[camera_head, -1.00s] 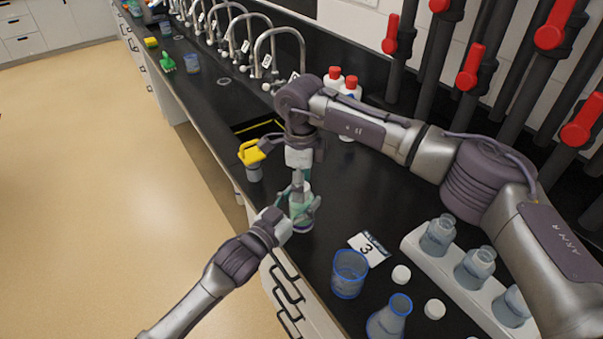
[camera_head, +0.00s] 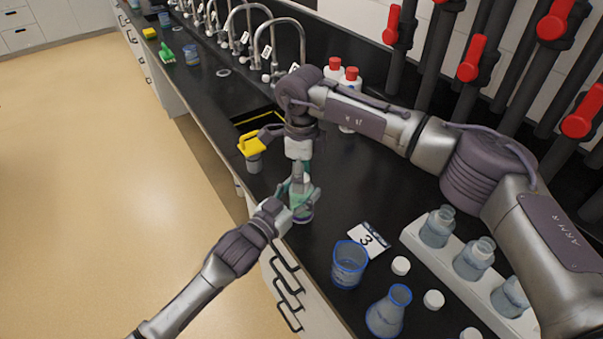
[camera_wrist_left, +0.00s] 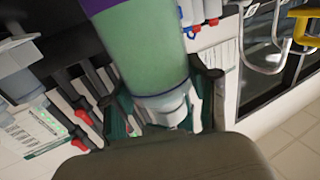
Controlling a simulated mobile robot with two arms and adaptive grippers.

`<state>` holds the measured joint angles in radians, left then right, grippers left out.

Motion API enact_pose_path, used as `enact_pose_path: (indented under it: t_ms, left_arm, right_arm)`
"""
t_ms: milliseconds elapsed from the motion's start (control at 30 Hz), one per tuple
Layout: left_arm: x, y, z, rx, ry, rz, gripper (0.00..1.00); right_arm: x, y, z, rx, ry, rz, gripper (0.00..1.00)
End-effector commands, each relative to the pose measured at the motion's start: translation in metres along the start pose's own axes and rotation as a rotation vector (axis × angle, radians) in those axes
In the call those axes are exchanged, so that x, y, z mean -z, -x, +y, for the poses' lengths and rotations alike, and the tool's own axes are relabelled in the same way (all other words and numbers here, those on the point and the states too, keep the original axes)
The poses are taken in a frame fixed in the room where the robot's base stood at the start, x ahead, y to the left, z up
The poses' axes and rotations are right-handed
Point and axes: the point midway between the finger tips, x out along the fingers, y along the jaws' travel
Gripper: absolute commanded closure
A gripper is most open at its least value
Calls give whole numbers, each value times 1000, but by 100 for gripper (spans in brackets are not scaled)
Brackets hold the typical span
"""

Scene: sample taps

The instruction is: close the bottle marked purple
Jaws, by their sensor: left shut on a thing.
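The bottle marked purple is greenish with a purple band. In the head view the bottle (camera_head: 303,211) is upright near the counter's front edge, partly hidden by my grippers. My left gripper (camera_head: 296,203) is shut around its side. In the left wrist view the bottle (camera_wrist_left: 143,50) is between the fingers of my left gripper (camera_wrist_left: 165,108), with a pale narrower end beyond the green body. My right gripper (camera_head: 299,173) points down directly over the bottle's top. Its fingertips and the bottle's mouth overlap, so I cannot tell whether it holds a cap.
A blue-rimmed beaker (camera_head: 349,265), a flask (camera_head: 388,312), loose white caps (camera_head: 401,265) and a number 3 card (camera_head: 367,239) stand nearby. A white rack (camera_head: 447,261) holds bottles at right. A yellow-topped item (camera_head: 252,145) is at the front edge, by the sink.

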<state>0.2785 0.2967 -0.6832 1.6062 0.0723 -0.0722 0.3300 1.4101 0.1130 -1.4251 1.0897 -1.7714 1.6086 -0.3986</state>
Motion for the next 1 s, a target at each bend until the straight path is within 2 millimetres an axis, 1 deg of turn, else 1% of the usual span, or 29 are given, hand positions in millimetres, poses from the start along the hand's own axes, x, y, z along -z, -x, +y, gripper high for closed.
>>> enact_pose_path:
  t_ms: [333,467,567,800,900,1000]
  left_arm:
    - [0,0,0,0,1,1,100]
    - [0,0,0,0,1,1,100]
    - [0,0,0,0,1,1,100]
    - [0,0,0,0,1,1,100]
    - [0,0,0,0,1,1,100]
    - [0,0,0,0,1,1,100]
  right_arm:
    - [0,1,0,0,0,0,31]
    - [0,11,-1,3,0,-1,31]
    - [0,28,-1,3,0,-2,31]
    - [0,80,-1,3,0,-1,31]
    - [0,97,-1,2,0,0,31]
    - [0,110,-1,1,-1,-1,31]
